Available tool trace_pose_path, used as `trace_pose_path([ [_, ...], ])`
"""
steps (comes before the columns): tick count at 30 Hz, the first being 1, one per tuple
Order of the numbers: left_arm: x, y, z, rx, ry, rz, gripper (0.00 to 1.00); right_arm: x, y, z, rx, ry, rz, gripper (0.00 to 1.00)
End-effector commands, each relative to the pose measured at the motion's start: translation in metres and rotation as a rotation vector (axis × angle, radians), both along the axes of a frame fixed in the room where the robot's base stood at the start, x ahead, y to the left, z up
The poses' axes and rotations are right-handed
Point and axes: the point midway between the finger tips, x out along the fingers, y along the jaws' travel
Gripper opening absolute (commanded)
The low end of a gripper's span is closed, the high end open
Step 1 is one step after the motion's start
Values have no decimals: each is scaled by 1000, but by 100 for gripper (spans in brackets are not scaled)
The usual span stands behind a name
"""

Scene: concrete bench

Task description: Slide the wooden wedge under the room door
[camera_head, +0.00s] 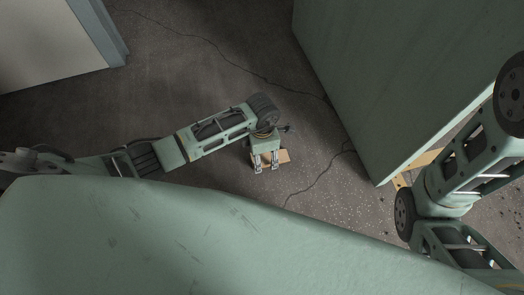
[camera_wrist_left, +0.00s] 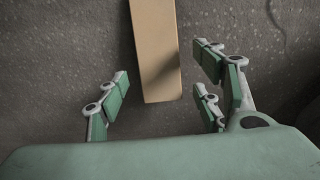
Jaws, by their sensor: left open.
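The tan wooden wedge (camera_head: 284,156) lies on the floor, partly covered by my left gripper (camera_head: 266,166) in the head view. In the left wrist view the wedge (camera_wrist_left: 155,45) runs from the top edge down to a blunt end between the fingers. My left gripper (camera_wrist_left: 163,82) is open, with a visible gap on each side of the wedge. The large green panel at upper right looks like the room door (camera_head: 395,70). Its lower corner is to the right of the wedge, with open floor between them. My right gripper is out of view; only its arm shows at right.
A pale panel with a blue-grey edge (camera_head: 55,40) stands at upper left. The dark concrete floor (camera_head: 200,55) is cracked, with pale specks between wedge and door. Yellow-tan parts (camera_head: 428,157) show beyond the door's edge, near my right arm.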

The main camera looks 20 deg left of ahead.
Motion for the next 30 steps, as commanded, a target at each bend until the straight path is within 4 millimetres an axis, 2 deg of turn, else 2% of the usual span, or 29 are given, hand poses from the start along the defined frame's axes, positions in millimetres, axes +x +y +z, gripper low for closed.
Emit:
trace_pose_path([
  [1, 0, 0, -10, 0, 0, 2, 61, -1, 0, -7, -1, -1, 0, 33],
  [4, 0, 0, -17, 0, 0, 1, 61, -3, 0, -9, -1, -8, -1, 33],
  [15, 0, 0, -18, 0, 0, 0, 61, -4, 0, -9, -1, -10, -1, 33],
  [30, 0, 0, -18, 0, 0, 0, 17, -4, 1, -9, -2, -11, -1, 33],
])
